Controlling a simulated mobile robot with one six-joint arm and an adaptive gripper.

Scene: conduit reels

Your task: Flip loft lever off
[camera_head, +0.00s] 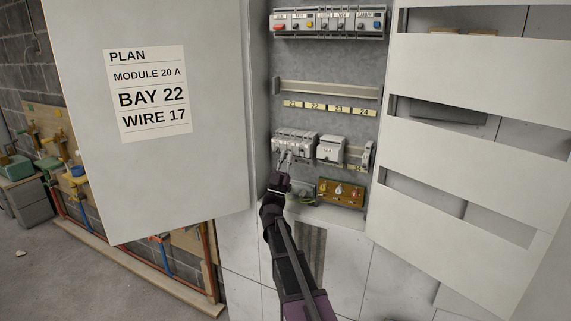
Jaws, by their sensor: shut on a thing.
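My gripper (281,178) is dark and sits low at the left side of the open cabinet, just below a row of white modules (295,145). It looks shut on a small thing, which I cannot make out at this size. Short grey leads or levers (288,158) show between the modules and the gripper. A top row of switches (329,22) has small levers and coloured parts, with labels too small to read surely. I cannot tell which lever is the loft one. My gripper is well below this row.
A yellow-brown block with several knobs (341,193) sits right of my gripper. The left door bears a plan sign (149,94); the slotted white panel (470,130) stands at the right. An empty rail (325,90) crosses above.

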